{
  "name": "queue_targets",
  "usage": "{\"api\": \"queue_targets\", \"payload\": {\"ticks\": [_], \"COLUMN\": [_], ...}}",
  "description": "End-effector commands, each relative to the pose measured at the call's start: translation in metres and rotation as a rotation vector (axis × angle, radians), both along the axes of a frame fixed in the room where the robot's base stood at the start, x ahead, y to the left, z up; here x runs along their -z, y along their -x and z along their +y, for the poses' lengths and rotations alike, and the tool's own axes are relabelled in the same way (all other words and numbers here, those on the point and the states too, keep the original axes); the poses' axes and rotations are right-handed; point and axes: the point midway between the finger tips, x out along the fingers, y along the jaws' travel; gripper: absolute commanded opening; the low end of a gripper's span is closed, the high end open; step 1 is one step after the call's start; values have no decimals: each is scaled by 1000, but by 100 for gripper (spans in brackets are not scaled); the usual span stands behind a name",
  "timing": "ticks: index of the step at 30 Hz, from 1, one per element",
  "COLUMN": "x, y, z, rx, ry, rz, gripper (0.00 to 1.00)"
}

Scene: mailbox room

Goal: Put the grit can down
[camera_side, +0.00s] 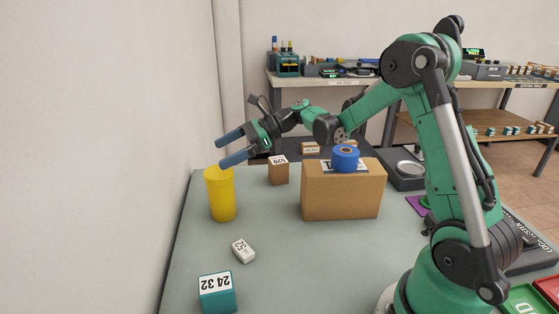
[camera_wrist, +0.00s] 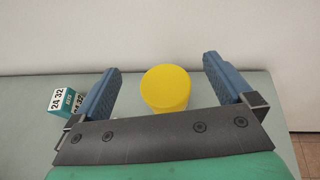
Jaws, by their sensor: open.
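The grit can is most likely the yellow cylinder (camera_side: 221,196), which stands upright on the grey-green table near its far left edge by the wall. It also shows in the wrist view (camera_wrist: 166,88), between the two blue fingers. My gripper (camera_side: 232,148) is open, with its blue fingers just above and beside the top of the yellow cylinder in the side view. In the wrist view my gripper (camera_wrist: 162,78) has a gap on each side of the cylinder. No contact shows. The bottom of the cylinder is partly hidden in the wrist view by the gripper's dark plate.
A cardboard box (camera_side: 341,196) with a blue roll (camera_side: 346,158) on top stands right of centre. A small brown box (camera_side: 278,171) is behind. A white block (camera_side: 243,250) and a teal "24 32" box (camera_side: 217,293) lie in front. A wall borders the left side.

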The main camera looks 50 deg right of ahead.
Motion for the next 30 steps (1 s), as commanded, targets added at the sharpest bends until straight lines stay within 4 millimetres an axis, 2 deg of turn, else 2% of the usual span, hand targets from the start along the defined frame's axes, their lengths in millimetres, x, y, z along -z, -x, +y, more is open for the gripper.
{"api": "queue_targets", "payload": {"ticks": [6, 8, 11, 15, 21, 25, 30], "x": [-17, -19, -22, -21, -12, -6, -1], "y": [3, 9, 25, 63, 119, 143, 157], "z": [6, 12, 29, 48, 53, 48, 43], "rx": [-20, -51, -153, -401, -874, -1171, -1416], "ry": [54, 136, 363, 787, 1362, 1639, 1833], "rz": [-23, -56, -155, -352, -652, -806, -916], "gripper": [100, 100, 100, 100, 100, 100, 100]}}
